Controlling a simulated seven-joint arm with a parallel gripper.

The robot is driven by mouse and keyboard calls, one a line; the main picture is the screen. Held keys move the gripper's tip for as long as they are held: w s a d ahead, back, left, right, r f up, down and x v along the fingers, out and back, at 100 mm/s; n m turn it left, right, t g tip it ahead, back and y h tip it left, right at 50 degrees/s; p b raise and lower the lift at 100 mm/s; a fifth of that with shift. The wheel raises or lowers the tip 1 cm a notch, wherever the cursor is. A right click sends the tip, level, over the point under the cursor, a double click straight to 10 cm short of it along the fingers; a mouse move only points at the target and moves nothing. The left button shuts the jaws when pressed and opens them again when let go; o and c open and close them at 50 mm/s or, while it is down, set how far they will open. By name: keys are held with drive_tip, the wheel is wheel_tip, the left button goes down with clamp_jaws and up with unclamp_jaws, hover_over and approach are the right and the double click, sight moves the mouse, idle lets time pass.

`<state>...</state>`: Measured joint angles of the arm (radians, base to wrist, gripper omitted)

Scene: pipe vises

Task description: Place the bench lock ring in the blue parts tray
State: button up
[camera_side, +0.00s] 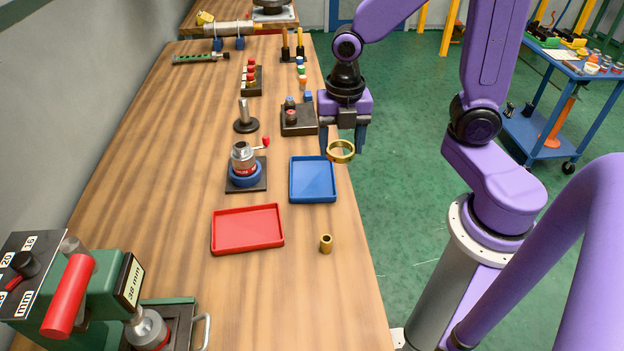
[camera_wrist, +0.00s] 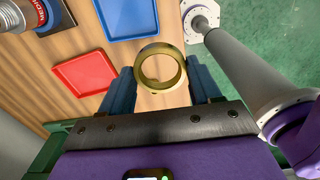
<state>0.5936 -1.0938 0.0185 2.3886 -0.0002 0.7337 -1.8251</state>
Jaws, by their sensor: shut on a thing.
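The bench lock ring (camera_side: 341,152) is a brass-coloured ring. My gripper (camera_side: 345,145) is shut on it and holds it in the air, just beyond the right edge of the bench. In the wrist view the ring (camera_wrist: 160,48) sits between the two blue fingers of my gripper (camera_wrist: 162,85). The blue parts tray (camera_side: 313,198) lies on the bench, below and left of the ring in the side view, and looks empty. It also shows in part at the top of the wrist view (camera_wrist: 125,30).
A red tray (camera_side: 247,246) and a small brass bushing (camera_side: 326,244) are on the bench near the blue tray. A vise with a blue base (camera_side: 244,172) stands left of it, and a dark block with a red knob (camera_side: 298,120) stands behind it.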

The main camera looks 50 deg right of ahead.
drive_tip(key=s+d, duration=0.3)
drive_tip(key=s, duration=0.2)
drive_tip(key=shift+w+a+f, duration=0.15)
drive_tip(key=shift+w+f, duration=0.5)
drive_tip(key=shift+w, duration=0.45)
drive_tip(key=shift+w+a+f, duration=0.1)
drive_tip(key=shift+w+f, duration=0.55)
drive_tip(key=shift+w, duration=0.5)
drive_tip(key=shift+w+a+f, duration=0.15)
drive_tip(key=shift+w+f, duration=0.5)
drive_tip(key=shift+w, duration=0.45)
hover_over(312, 180)
drive_tip(key=f, duration=0.6)
drive_tip(key=shift+s+f, duration=0.15)
drive_tip(key=shift+s, duration=0.1)
drive_tip(key=shift+w+f, duration=0.25)
drive_tip(key=shift+f, duration=1.6)
drive_tip(key=shift+f, duration=0.1)
drive_tip(key=o, duration=0.9)
